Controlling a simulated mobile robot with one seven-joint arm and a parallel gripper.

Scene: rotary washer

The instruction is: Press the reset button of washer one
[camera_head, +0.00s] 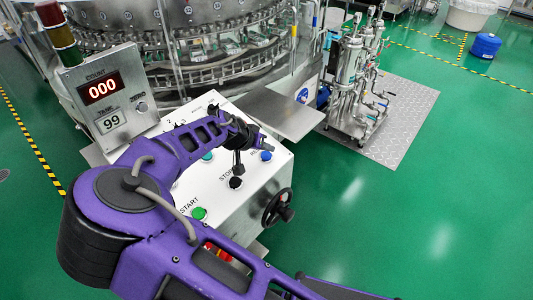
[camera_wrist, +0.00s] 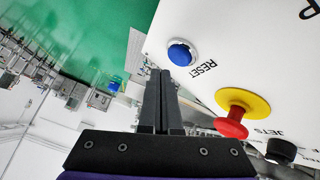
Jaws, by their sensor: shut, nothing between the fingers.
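The blue reset button (camera_head: 266,156) is on the right part of the white control panel (camera_head: 255,186). In the wrist view the blue button (camera_wrist: 181,54) sits in a pale ring beside the word RESET, near the panel edge. My gripper (camera_head: 264,143) is above the panel near this button. In the wrist view my gripper (camera_wrist: 160,73) has its two dark fingers together and empty. The tips show just to the left of and below the button, with no contact visible. No washer number can be read.
A red mushroom button (camera_wrist: 232,122) on a yellow base is right of the fingers. A black knob (camera_wrist: 281,151) lies beyond it. The panel also has a green START button (camera_head: 199,213) and a handwheel (camera_head: 277,207). A count display (camera_head: 101,89) reads 000. Green floor is clear at right.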

